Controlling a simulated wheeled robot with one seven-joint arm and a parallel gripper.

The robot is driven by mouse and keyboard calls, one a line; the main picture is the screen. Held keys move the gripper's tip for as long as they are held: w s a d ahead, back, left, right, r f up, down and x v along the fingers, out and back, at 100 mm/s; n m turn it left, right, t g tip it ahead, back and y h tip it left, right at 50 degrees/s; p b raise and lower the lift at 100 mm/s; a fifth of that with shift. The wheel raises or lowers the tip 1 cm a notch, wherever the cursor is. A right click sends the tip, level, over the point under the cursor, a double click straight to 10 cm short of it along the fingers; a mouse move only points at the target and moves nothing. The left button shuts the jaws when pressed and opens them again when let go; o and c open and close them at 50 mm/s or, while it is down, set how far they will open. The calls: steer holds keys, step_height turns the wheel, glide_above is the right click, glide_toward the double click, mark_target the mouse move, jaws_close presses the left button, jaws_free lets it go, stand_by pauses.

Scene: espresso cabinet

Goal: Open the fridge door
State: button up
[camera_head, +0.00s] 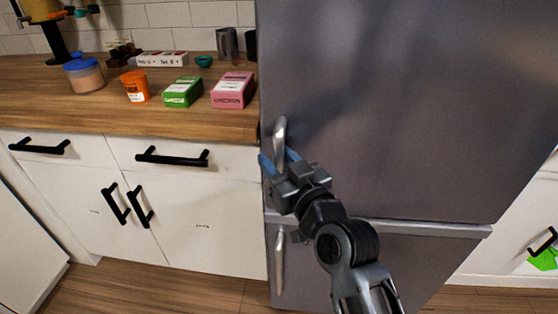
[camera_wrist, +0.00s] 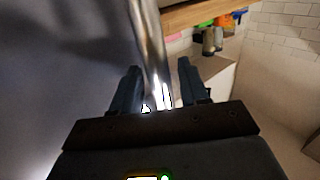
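The grey fridge has a large upper door (camera_head: 400,90), which is closed. Its silver vertical handle (camera_head: 280,132) is on the door's left side, and its lower part is hidden behind my gripper. My gripper (camera_head: 279,159) is at the handle's lower part, with one blue finger on each side of it. In the wrist view, the handle (camera_wrist: 150,50) runs between the two spread fingers of my gripper (camera_wrist: 158,75). The fingers look open, with a visible gap to the handle on the right; contact on the left is unclear.
A lower fridge door with its own handle (camera_head: 280,262) is below. Left of the fridge is a wooden counter (camera_head: 200,118) with a pink box (camera_head: 233,90), a green box (camera_head: 183,92) and an orange cup (camera_head: 135,87). White cabinets with black handles (camera_head: 172,158) are under it.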

jaws_close()
stand_by(0.4)
